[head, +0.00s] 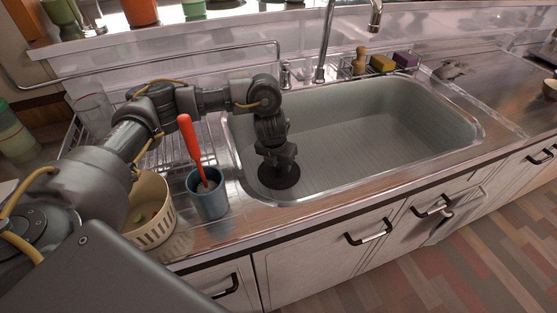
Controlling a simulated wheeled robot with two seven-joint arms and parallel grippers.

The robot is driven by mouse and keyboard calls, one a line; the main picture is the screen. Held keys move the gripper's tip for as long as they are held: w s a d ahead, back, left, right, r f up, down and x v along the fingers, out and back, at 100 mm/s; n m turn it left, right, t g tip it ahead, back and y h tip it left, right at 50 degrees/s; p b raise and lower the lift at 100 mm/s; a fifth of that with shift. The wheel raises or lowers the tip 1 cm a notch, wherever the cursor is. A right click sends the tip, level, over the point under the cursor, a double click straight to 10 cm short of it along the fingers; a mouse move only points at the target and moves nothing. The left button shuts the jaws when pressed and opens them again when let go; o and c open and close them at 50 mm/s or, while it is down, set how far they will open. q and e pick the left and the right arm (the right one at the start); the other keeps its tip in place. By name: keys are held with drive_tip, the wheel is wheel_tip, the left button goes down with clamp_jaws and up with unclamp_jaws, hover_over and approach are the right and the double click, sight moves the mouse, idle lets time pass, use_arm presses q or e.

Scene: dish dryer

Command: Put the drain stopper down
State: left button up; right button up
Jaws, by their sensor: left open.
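My left arm reaches in from the left, over the counter, and bends down into the left end of the sink (390,130). My left gripper (278,168) points down and is open, just above a dark round disc (291,180) at the sink's left front. The disc looks like the drain stopper. The gripper covers much of it, so I cannot tell whether they touch or whether a drain hole lies under it. My right gripper is not in view.
A blue cup (209,203) with a red-handled tool (189,140) stands left of the sink, close to my arm. A cream basket (152,228) is further left. The faucet (325,45) rises behind the sink. Sponges (383,63) sit at the back. The sink's right part is clear.

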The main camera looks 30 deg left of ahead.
sight(275, 179)
use_arm(q)
drive_tip(key=shift+r, duration=0.3)
drive_tip(key=p+v, duration=0.4)
drive_tip(key=v, duration=0.8)
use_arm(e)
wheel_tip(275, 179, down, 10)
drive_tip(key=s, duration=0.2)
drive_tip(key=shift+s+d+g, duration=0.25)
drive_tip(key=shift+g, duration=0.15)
use_arm(q)
drive_tip(key=shift+r, duration=0.1)
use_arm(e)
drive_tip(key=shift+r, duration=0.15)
